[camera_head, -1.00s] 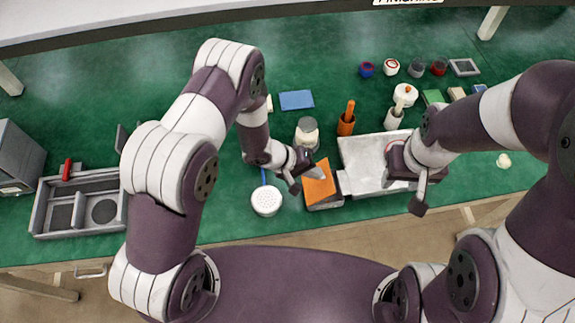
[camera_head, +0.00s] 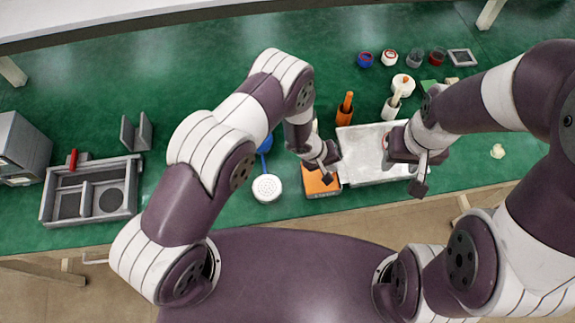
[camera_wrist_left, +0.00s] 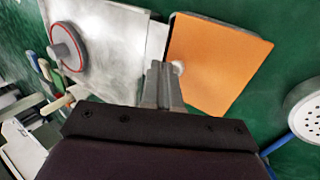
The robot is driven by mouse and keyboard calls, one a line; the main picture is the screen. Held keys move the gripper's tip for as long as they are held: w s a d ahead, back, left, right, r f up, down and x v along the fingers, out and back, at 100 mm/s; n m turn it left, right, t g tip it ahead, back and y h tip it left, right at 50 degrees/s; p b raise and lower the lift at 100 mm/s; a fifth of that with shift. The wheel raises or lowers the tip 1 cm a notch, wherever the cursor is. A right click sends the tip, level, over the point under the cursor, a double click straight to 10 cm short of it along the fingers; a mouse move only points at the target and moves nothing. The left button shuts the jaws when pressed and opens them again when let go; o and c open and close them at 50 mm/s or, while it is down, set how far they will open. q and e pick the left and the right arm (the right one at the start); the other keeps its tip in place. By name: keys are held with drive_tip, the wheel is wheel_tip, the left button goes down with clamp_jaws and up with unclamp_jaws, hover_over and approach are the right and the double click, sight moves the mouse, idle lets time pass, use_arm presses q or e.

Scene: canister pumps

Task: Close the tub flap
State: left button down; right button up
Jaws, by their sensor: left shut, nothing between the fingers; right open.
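The tub's orange flap (camera_head: 317,184) is at the front of the bench, left of a grey metal tray. It looks flat or nearly flat over the tub, though my left gripper hides part of it. The flap also shows in the left wrist view (camera_wrist_left: 225,62), with a dark rim and a small pale knob at its left edge. My left gripper (camera_head: 327,178) is shut and empty. In the left wrist view its fingertips (camera_wrist_left: 161,72) are at the flap's left edge; contact is unclear. My right gripper (camera_head: 405,178) is open over the tray's right part.
The metal tray (camera_head: 358,146) carries a red-ringed disc (camera_wrist_left: 68,48). A white perforated head (camera_head: 267,188) with a blue handle lies left of the tub. A grey divided box (camera_head: 130,200) stands at far left. An orange cylinder (camera_head: 344,116) stands behind the tray.

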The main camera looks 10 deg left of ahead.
use_arm(q)
drive_tip(key=shift+f, duration=0.1)
use_arm(e)
drive_tip(key=shift+s+a, duration=0.1)
use_arm(q)
drive_tip(key=shift+f, duration=0.1)
idle(0.4)
